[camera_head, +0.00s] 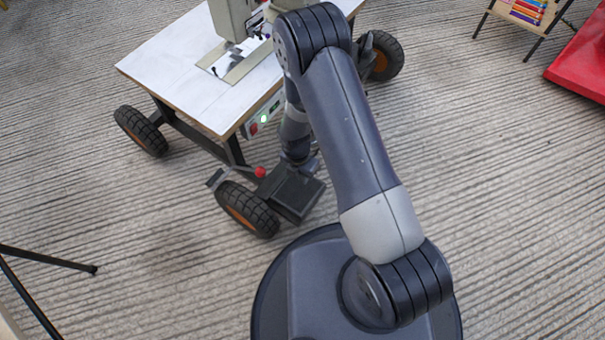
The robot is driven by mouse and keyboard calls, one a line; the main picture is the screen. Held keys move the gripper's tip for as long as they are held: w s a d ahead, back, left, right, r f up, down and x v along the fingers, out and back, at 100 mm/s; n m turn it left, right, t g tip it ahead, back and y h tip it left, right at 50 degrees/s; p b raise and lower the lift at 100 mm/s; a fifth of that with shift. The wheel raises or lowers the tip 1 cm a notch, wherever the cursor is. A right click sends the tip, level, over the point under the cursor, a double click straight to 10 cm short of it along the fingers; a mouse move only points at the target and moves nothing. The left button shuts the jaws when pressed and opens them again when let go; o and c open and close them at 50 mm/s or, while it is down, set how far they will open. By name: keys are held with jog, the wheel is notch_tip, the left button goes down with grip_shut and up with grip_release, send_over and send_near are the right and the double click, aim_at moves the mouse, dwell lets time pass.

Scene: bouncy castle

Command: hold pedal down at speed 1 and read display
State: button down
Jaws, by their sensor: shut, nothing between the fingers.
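The pedal (291,192) looks to be the dark grey box low by the table's near leg; how far it is pressed cannot be told. My gripper (304,162) is shut and empty at the lower end of my arm, just over the rear of this box. Its fingertips are hard to make out, and I cannot tell whether they touch it. A control box (265,116) hangs under the table's right edge, with a red switch, a small lit spot and a green panel. That panel (275,107) may be the display; its reading is too small to tell.
The sewing machine (231,18) stands on a white-topped table (170,70) with chunky wheels (246,209). A red knob (260,172) sits beside the dark box. A black stand leg (50,262) is at left, a red mat (585,65) at right. Ribbed floor between is clear.

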aim_at(309, 197)
jog(key=f+b, duration=0.1)
jog(key=f, duration=0.2)
jog(key=f+b, duration=0.1)
jog(key=f, duration=0.2)
jog(key=d+f+b, duration=0.1)
jog(key=f, duration=0.2)
jog(key=shift+s, duration=0.4)
jog(key=shift+s+d+f+b, duration=0.2)
jog(key=shift+f+b, duration=0.2)
jog(key=shift+f, duration=0.3)
jog(key=shift+s+d+f+t+y, duration=0.1)
jog(key=shift+d+f+t+y, duration=0.05)
jog(key=shift+f+t+y, duration=0.2)
jog(key=shift+s+d+f, duration=0.1)
jog(key=shift+s+f, duration=0.05)
jog(key=shift+f, duration=0.5)
notch_tip(309, 197, up, 14)
jog(key=d+p, duration=0.1)
jog(key=p, duration=0.5)
jog(key=shift+s+r+p, duration=0.25)
jog(key=shift+s+p, duration=0.05)
jog(key=shift+p, duration=0.05)
